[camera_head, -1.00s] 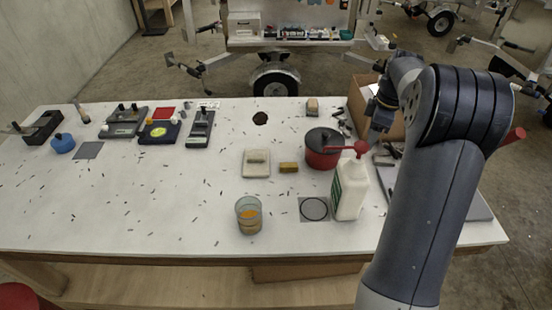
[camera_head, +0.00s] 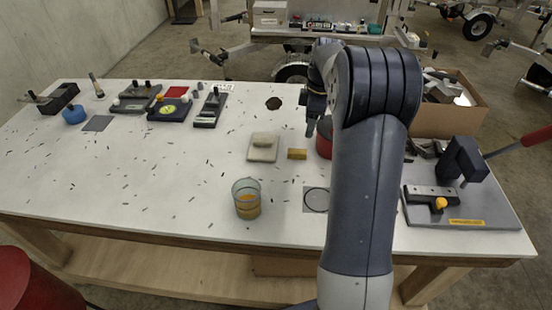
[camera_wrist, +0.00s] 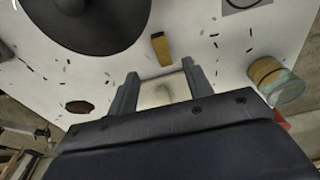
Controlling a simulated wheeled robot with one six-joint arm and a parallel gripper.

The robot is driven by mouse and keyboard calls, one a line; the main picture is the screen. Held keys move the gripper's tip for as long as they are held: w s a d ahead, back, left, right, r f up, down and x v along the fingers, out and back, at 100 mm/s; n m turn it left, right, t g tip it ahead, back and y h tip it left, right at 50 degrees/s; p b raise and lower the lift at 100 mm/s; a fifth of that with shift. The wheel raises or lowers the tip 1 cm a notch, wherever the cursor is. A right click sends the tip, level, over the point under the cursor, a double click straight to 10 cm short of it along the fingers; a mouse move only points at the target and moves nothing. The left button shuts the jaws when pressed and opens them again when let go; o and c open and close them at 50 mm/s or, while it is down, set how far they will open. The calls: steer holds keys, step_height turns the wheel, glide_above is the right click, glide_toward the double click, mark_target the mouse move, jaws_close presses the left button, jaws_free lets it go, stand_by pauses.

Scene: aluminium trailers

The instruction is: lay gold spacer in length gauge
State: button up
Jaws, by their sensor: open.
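A small gold block (camera_head: 297,154), which looks like the gold spacer, lies on the white table right of a cream block on a pale plate (camera_head: 262,148). It also shows in the wrist view (camera_wrist: 161,48), beyond my fingertips. My gripper (camera_wrist: 160,78) is open and empty, pointing down, with the pale plate (camera_wrist: 160,92) seen between its fingers. In the head view my gripper (camera_head: 312,128) is partly hidden by my arm, behind the gold block. I cannot tell surely which fixture is the length gauge; several dark fixtures, one a slotted grey one (camera_head: 210,108), stand at the back left.
A glass jar with amber contents (camera_head: 246,198) stands at the front. A red pot (camera_head: 324,140) is mostly behind my arm. A grey plate fixture with a yellow knob (camera_head: 460,200) and an open cardboard box (camera_head: 450,115) are at the right. The left-front table has only small dark scraps.

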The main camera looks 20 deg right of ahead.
glide_above(297, 152)
steer(key=d, duration=0.2)
steer(key=f, duration=0.5)
steer(key=shift+s+a+f, duration=0.2)
steer(key=shift+f, duration=0.15)
steer(key=f, duration=0.2)
steer(key=a+f+p, duration=0.1)
steer(key=f, duration=0.1)
steer(key=shift+w+a, duration=0.1)
steer(key=shift+w, duration=0.15)
steer(key=shift+f, duration=0.55)
jaws_close()
